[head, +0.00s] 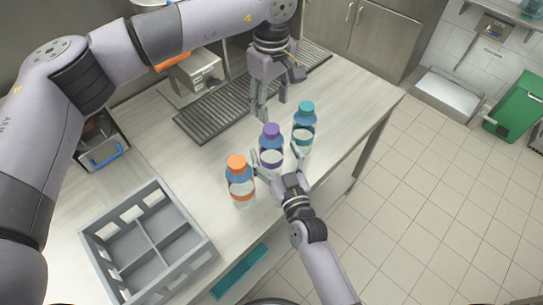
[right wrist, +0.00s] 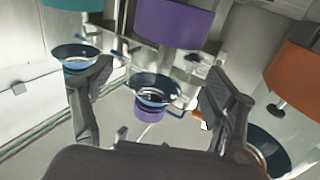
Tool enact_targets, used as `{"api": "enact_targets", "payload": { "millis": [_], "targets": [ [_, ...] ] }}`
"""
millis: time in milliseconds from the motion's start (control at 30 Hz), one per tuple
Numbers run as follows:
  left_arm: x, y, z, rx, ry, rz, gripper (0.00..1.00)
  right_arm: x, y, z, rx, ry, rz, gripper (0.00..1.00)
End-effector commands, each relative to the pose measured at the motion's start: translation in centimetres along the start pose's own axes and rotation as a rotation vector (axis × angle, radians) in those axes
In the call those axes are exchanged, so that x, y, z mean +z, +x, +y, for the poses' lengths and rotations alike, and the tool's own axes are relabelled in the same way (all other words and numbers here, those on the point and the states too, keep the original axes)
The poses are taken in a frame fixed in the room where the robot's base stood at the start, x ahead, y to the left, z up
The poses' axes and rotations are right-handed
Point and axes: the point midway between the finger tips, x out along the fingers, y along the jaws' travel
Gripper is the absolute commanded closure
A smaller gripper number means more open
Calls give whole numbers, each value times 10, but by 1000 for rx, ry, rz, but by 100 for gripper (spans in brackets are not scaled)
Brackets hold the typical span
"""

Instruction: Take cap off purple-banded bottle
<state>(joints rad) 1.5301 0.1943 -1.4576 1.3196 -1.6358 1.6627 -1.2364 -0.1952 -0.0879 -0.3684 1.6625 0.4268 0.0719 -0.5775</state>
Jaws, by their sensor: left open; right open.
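The purple-banded bottle (head: 271,155) stands upright on the counter between two others, with its purple cap (head: 270,130) on. My right gripper (head: 274,157) is open, its fingers on either side of this bottle; I cannot tell if they touch it. In the right wrist view the purple band (right wrist: 175,20) shows at top middle, beyond the two parted fingers. The bottle's clear parts are hard to make out there. My left gripper (head: 269,110) is open and empty, pointing down behind the purple cap, above the counter.
An orange-capped bottle (head: 240,185) stands left of the purple one, a teal-capped bottle (head: 303,130) right of it, both close. A grey divided crate (head: 188,232) is at the front left. A dark drain grate (head: 215,108) lies behind. The counter edge is close on the right.

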Motion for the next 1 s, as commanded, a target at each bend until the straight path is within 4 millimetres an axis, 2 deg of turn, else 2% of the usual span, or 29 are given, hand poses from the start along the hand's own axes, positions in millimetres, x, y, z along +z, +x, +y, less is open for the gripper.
{"api": "enact_targets", "payload": {
  "millis": [100, 233, 600, 1000],
  "targets": [
    [0, 0, 0, 0, 0, 0, 48, 0, 17, 0, 0, 0, 1, 21],
    [0, 0, 0, 0, 0, 0, 48, 0, 27, 0, 0, 0, 1, 21],
    [0, 0, 0, 0, 0, 0, 48, 0, 31, 0, 0, 0, -1, 21],
    [0, 0, 0, 0, 0, 0, 48, 0, 30, 0, 0, 0, -1, 48]
  ]
}}
